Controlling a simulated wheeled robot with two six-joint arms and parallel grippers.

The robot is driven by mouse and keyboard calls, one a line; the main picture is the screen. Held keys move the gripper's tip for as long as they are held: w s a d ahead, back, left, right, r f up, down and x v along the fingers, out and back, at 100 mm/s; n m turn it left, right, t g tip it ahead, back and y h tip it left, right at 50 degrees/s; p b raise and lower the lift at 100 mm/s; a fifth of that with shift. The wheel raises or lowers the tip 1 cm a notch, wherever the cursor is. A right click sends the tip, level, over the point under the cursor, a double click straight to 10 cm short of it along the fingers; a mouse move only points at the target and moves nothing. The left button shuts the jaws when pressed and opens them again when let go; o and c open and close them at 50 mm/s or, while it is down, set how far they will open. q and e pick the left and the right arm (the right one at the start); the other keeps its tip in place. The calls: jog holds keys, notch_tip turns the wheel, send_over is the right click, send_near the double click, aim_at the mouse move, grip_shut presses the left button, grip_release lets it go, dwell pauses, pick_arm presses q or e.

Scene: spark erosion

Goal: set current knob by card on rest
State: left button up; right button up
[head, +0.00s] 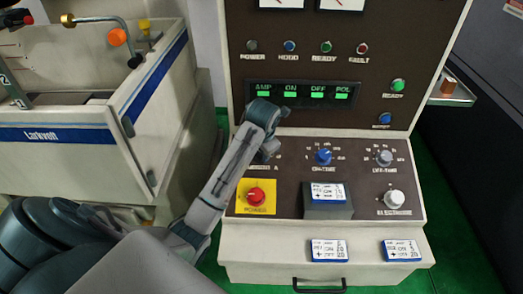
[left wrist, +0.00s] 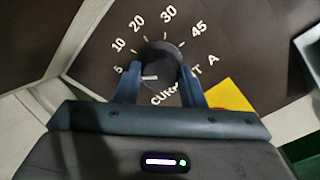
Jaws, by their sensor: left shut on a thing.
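The black current knob (left wrist: 161,58) is in the left wrist view, with 5, 10, 20, 30 and 45 printed around it. Its white mark lies on the lower left part of the knob, toward the 5 side; the exact setting is unclear. My left gripper (left wrist: 159,84) is shut on the knob, one finger on each side. In the head view my left gripper (head: 267,146) hides the knob. The card (head: 327,192) lies on the dark rest (head: 328,211) on the sloped panel; its small print is hard to read. My right gripper is not in view.
A blue knob (head: 323,156), a grey knob (head: 384,157) and a white knob (head: 393,198) are right of my gripper. A red button (head: 256,196) on a yellow plate sits just below it. Two more cards (head: 328,250) (head: 402,250) lie on the lower ledge. A green-lit display (head: 303,95) is above.

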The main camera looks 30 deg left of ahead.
pick_arm(q)
jog(key=shift+s+f+n, duration=0.1)
jog(key=shift+f+n, duration=0.05)
jog(key=shift+n, duration=0.35)
jog(key=o, duration=1)
